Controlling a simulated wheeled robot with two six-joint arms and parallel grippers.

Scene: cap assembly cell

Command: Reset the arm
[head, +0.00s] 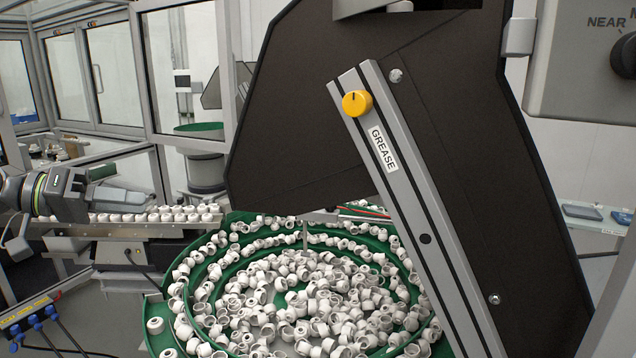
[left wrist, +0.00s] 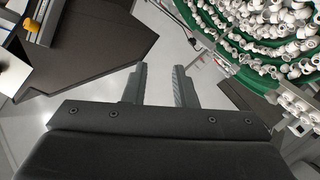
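My left gripper (head: 128,197) comes in from the left in the head view, in front of the row of white caps on the feed track. In the left wrist view its two dark fingers (left wrist: 160,78) stand apart with a clear gap and nothing between them. Grey floor shows through the gap. My right gripper is in neither view.
A green bowl feeder (head: 152,312) full of white caps fills the lower middle. A feed track (head: 110,231) with a row of caps runs left from it. A large dark panel with a grey rail (head: 425,235) marked GREASE blocks the right side.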

